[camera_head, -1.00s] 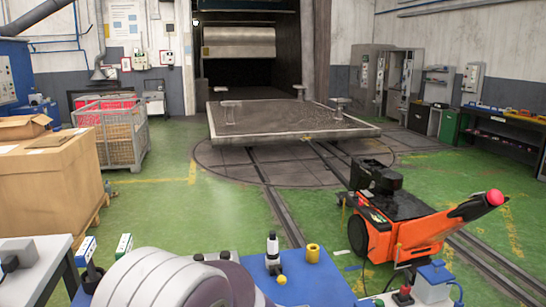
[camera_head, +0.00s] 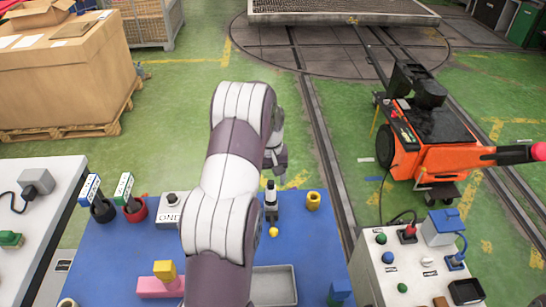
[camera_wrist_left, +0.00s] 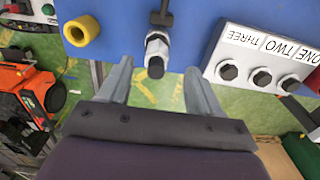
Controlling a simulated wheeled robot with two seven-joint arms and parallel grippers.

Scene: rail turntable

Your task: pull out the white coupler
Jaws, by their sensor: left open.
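The white coupler (camera_head: 270,197), a small upright white piece with a dark top, stands on the blue tabletop (camera_head: 120,250). In the left wrist view the coupler (camera_wrist_left: 157,48) shows its dark end pointing towards me, with a dark fitting behind it. My left gripper (camera_head: 275,160) is just beyond and above the coupler in the head view. In the left wrist view my left gripper (camera_wrist_left: 159,70) is open, with one finger on each side of the coupler's line. I see no contact with it. My right gripper is not in view.
A grey tray (camera_head: 274,286) lies nearer. A control box (camera_head: 385,250) with plugs stands at right.

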